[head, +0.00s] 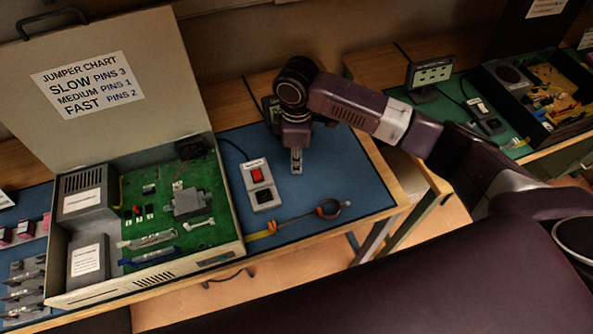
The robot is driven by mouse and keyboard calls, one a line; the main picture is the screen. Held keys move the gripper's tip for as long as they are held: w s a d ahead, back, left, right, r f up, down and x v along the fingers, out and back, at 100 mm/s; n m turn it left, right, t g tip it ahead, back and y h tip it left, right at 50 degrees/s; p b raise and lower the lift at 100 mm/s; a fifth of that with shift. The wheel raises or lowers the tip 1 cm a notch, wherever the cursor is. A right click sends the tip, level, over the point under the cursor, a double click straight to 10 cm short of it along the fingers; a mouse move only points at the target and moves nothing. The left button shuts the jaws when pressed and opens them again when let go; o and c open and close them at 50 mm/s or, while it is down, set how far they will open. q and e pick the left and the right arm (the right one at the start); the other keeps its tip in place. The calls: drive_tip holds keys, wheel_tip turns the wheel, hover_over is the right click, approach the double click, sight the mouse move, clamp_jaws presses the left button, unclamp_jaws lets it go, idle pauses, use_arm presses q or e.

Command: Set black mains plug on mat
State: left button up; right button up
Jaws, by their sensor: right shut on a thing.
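My right gripper (297,169) points down over the back part of the blue mat (315,185), above and to the right of the grey switch box. It is shut on the black mains plug, of which hardly anything shows; the fingers and wrist hide it. I cannot tell how high the fingers are above the mat. The grey switch box (253,187) on the mat has a red rocker switch (257,174) and a dark square part at its front end. My left gripper is not in view.
An open case (238,247) with a green circuit board stands left of the box, its lid bearing a jumper chart. Bare mat lies right of the box. Another bench (553,150) stands at right.

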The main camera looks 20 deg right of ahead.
wheel_tip(320, 180, down, 2)
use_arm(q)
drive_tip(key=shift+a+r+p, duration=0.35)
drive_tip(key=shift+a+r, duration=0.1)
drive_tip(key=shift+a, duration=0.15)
use_arm(e)
drive_tip(key=shift+f, duration=2.2)
drive_tip(key=shift+f, duration=0.15)
drive_tip(key=o, duration=0.9)
drive_tip(key=shift+c, duration=0.2)
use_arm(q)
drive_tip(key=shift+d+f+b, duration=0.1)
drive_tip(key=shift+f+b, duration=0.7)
use_arm(e)
wheel_tip(320, 180, up, 12)
drive_tip(key=shift+r, duration=0.2)
drive_tip(key=shift+a+f, duration=0.1)
